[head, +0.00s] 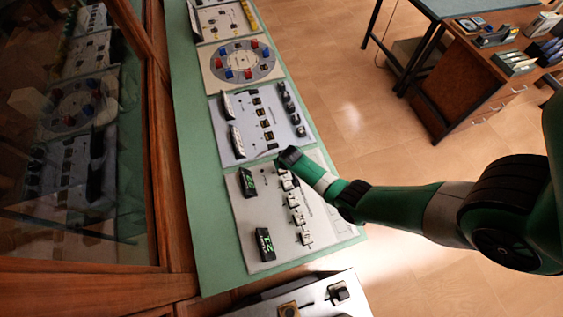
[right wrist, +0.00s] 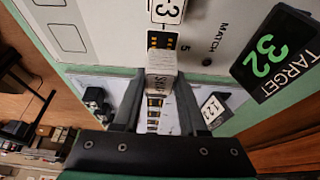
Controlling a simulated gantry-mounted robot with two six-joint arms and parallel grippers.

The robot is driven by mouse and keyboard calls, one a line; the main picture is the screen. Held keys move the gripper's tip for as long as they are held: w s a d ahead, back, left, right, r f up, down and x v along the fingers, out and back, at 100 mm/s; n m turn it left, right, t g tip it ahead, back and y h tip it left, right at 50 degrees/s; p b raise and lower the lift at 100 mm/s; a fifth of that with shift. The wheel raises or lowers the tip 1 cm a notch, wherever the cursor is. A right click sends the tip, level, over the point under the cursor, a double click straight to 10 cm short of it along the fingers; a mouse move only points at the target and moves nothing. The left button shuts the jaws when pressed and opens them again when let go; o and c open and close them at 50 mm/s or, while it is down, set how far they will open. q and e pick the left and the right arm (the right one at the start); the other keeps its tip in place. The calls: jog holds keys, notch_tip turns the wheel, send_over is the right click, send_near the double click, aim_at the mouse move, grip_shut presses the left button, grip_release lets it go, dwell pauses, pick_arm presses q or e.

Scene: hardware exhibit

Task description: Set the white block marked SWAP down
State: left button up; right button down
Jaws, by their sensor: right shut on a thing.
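My right gripper (right wrist: 160,105) is shut on the white block marked SWAP (right wrist: 160,84), which sits between its two fingers in the right wrist view. In that view the block is right beside a dark slot with gold marks (right wrist: 160,42) on the pale panel; I cannot tell whether it touches the panel. In the head view my right gripper (head: 289,158) is at the far edge of the pale panel (head: 262,212), and the held block cannot be made out there. My left gripper is not in view.
A black display reading TARGET 32 (right wrist: 275,52) stands beside the slot. A white block marked 3 (right wrist: 168,9) is close by. Several white blocks (head: 298,217) line the panel. A second display (head: 264,244) and a neighbouring grey panel (head: 262,125) share the green table (head: 190,130).

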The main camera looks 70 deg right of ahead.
jog(key=b+x, duration=0.4)
jog(key=shift+s+a+f, duration=0.2)
jog(key=shift+a, duration=0.05)
jog(key=shift+f, duration=0.1)
jog(key=c, duration=0.9)
grip_release()
jog(key=o, duration=0.5)
jog(key=shift+c, duration=0.2)
